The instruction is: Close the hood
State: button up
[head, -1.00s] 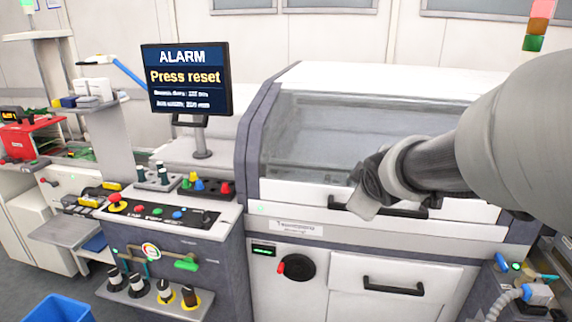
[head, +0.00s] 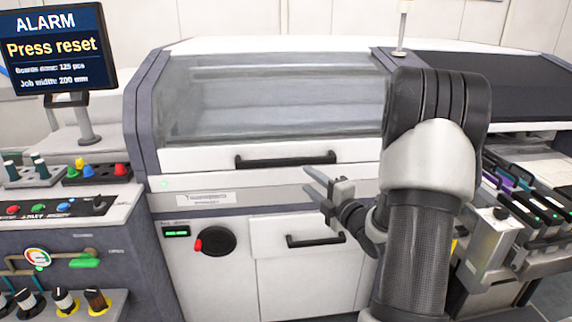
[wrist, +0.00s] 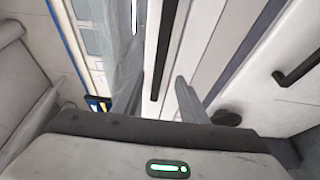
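The hood (head: 340,155) is a clear window in a white frame on the machine. It looks lowered, its front edge lying along the machine front with no clear gap. Its black handle (head: 285,160) runs along the front and also shows as a dark bar in the wrist view (wrist: 163,50). My gripper (head: 312,183) is in front of the machine, below and right of the handle and apart from it. In the wrist view its two fingers (wrist: 157,92) stand apart with nothing held between them.
A drawer with a black handle (head: 316,240) and a dark round knob (head: 214,241) are below the hood. An alarm screen (head: 58,48) reads "Press reset" above a button panel (head: 60,208) at the left. Feeders (head: 535,205) stand at the right.

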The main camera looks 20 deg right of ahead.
aim_at(288, 163)
jog(key=w, duration=0.4)
jog(key=w+a, duration=0.1)
jog(key=w, duration=0.8)
jog(key=shift+w+a, duration=0.25)
jog(key=shift+a, duration=0.05)
jog(key=shift+c, duration=0.4)
